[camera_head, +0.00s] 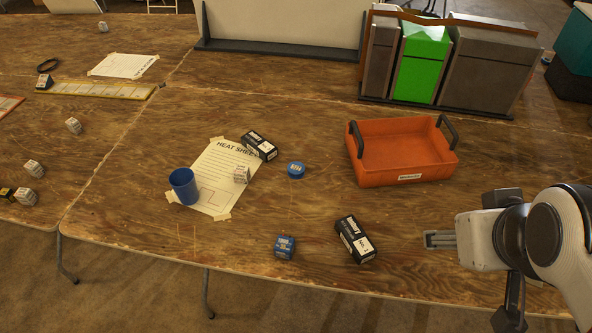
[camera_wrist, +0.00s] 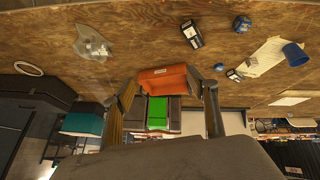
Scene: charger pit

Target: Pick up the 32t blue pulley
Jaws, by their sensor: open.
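Two small blue pieces lie on the wooden table in the head view, and I cannot read which is the 32t pulley. One is a round, flat blue piece (camera_head: 296,170) near the middle, left of the orange crate. The other is a blockier blue piece (camera_head: 284,247) with a pale printed label, near the front edge. They show in the wrist view as the round one (camera_wrist: 219,67) and the labelled one (camera_wrist: 243,23). My gripper (camera_wrist: 172,88) is open and empty, its fingers apart in the wrist view and away from both pieces.
An orange crate (camera_head: 406,178) stands at the right. A black box (camera_head: 356,239) lies beside the labelled piece, another (camera_head: 259,145) by the taped sheet (camera_head: 213,186). A blue cup (camera_head: 184,186) stands on the sheet. A grey part (camera_head: 439,239) lies near my arm. Bins (camera_head: 422,62) stand behind.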

